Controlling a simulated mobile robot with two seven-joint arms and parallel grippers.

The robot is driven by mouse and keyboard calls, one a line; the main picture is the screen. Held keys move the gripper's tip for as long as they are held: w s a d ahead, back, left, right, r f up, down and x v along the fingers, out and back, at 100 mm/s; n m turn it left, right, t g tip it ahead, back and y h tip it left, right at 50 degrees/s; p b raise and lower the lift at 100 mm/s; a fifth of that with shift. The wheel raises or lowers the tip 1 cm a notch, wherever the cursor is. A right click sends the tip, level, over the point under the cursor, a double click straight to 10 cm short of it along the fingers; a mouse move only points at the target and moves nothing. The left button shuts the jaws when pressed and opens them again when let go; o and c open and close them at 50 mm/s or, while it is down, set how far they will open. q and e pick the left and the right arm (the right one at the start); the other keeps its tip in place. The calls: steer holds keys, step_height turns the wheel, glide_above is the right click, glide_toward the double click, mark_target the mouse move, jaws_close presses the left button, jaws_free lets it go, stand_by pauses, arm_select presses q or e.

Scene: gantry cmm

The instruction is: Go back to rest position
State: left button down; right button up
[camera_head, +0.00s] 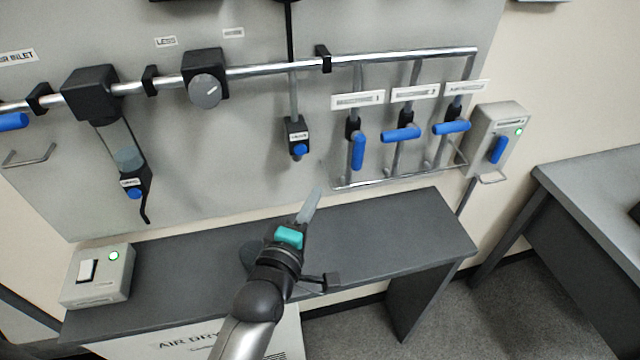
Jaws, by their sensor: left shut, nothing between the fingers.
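My left gripper (312,203) is in the middle of the head view, over the dark bench (400,232) and in front of the grey wall panel (220,150). Its arm comes up from the bottom edge. Its fingers are together and hold nothing. It looks apart from the panel's valves, though its exact distance to the panel is hard to tell. My right gripper is not in view.
The panel carries a metal pipe (260,70), a round grey knob (204,91) and several blue-handled valves, one handle (358,152) hanging down. A switch box (98,275) sits on the bench's left end. Another box (497,135) is right. A second table (595,190) stands far right.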

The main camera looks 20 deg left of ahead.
arm_select(q)
steer(key=s+f+m+g, duration=0.5)
steer(key=s+m+g, duration=0.2)
steer(key=s+m, duration=0.25)
steer(key=s+f+m+g, duration=0.5)
steer(key=s+m+g, duration=0.2)
steer(key=s+m, duration=0.3)
steer(key=s+f+g+b, duration=0.1)
steer(key=s+f+b, duration=0.15)
steer(key=f, duration=1.15)
steer(key=s+f+b, duration=0.1)
steer(key=f+b, duration=0.3)
steer(key=f, duration=1)
steer(key=s+a+f+b, duration=0.1)
steer(key=s+f+b, duration=0.2)
steer(key=s+f, duration=0.4)
steer(key=s+a+f+g+b, duration=0.1)
steer(key=s+f+b, duration=0.3)
steer(key=s+f, duration=0.4)
step_height(320, 180, down, 6)
steer(key=shift+s+a, duration=0.15)
steer(key=shift+a, duration=0.2)
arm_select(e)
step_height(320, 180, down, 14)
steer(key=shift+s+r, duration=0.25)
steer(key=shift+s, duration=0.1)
